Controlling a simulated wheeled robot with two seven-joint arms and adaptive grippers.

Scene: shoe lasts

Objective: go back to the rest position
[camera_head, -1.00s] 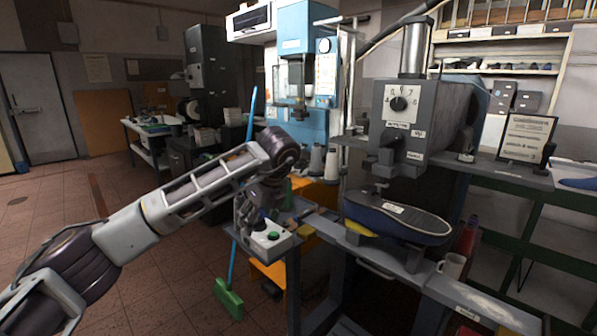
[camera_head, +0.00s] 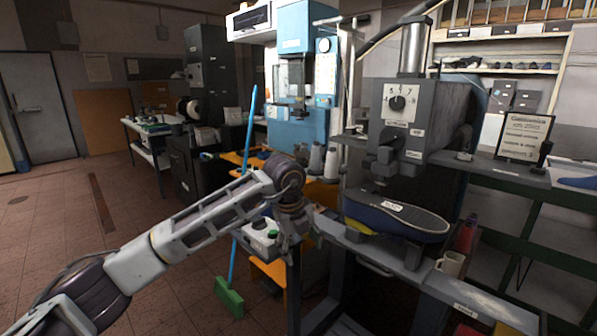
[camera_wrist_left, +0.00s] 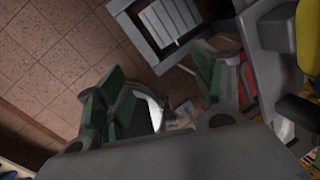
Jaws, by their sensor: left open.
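My left arm comes in from the left in the head view, and my left gripper (camera_head: 288,246) hangs at its end, pointing down. It is beside the front left edge of the machine bench, in front of a grey control box (camera_head: 262,236) that it partly hides. In the left wrist view its two green-padded fingers (camera_wrist_left: 165,88) stand apart, and I see no object held between them. My right gripper is not in view.
A grey press (camera_head: 420,120) stands right of my gripper, with a dark blue shoe-shaped piece (camera_head: 396,216) below its head. A green broom (camera_head: 229,297) with a blue handle stands close behind my forearm. Tiled floor (camera_head: 60,230) is free at the left.

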